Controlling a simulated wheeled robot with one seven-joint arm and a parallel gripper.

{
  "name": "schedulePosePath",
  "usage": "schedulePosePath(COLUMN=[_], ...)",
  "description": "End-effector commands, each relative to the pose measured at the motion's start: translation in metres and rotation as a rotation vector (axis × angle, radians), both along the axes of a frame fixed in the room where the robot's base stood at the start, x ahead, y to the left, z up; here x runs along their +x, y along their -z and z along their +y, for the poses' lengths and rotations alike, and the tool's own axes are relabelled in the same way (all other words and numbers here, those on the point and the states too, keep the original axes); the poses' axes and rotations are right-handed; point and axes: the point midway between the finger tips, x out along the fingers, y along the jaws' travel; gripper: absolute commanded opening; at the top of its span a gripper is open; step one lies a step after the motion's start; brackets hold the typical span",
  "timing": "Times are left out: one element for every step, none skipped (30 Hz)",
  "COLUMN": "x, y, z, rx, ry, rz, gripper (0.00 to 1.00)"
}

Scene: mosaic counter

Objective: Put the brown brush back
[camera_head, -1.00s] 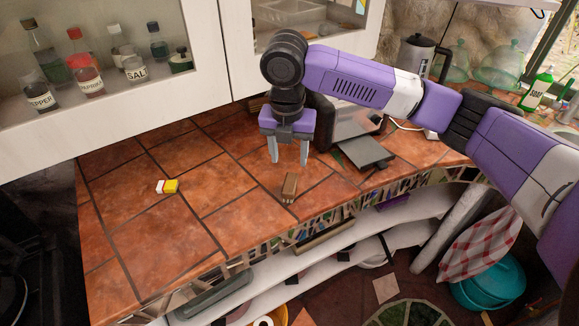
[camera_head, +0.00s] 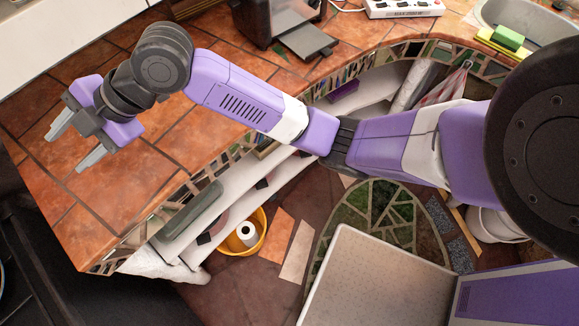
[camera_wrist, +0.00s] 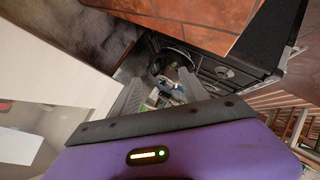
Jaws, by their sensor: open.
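I do not see a brown brush in either current view; part of the counter (camera_head: 60,200) is hidden behind my arm. My gripper (camera_head: 64,152) is above the left part of the terracotta-tiled counter, its two fingers apart and pointing down to the left. In the wrist view my gripper (camera_wrist: 160,86) shows nothing between its fingers but distant, blurred clutter beyond the counter.
A dark appliance (camera_head: 253,22) with a flat grey tray (camera_head: 306,40) stands at the back. A power strip (camera_head: 405,8) and a green sponge (camera_head: 507,38) are at the upper right. Shelves (camera_head: 225,200) run below the counter edge. A yellow bucket (camera_head: 262,222) stands on the floor.

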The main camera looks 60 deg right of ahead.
Motion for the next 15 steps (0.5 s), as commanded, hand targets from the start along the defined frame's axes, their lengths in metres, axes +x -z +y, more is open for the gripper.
schedulePosePath(x=[-0.004,-0.004,-0.006,-0.008,-0.010,-0.013,-0.016,-0.020,-0.025,-0.029,-0.034,-0.041,-0.047,-0.053,-0.063], y=[-0.002,-0.004,-0.007,-0.008,-0.009,-0.009,-0.008,-0.007,-0.005,-0.002,0.001,0.006,0.010,0.015,0.022], z=[0.018,0.025,0.033,0.037,0.041,0.046,0.048,0.050,0.051,0.052,0.052,0.051,0.049,0.048,0.045], rx=[0.096,0.151,0.222,0.273,0.324,0.389,0.437,0.483,0.542,0.584,0.624,0.675,0.713,0.746,0.789], ry=[0.035,0.062,0.098,0.127,0.156,0.196,0.225,0.257,0.298,0.330,0.363,0.405,0.439,0.472,0.517], rz=[-0.003,-0.006,-0.008,-0.008,-0.007,-0.005,0.001,0.005,0.012,0.019,0.026,0.035,0.044,0.052,0.062], gripper=[0.52,0.52,0.52,0.52,0.52,0.52,0.52,0.52,0.52,0.52,0.52,0.52,0.52,0.52,0.52])
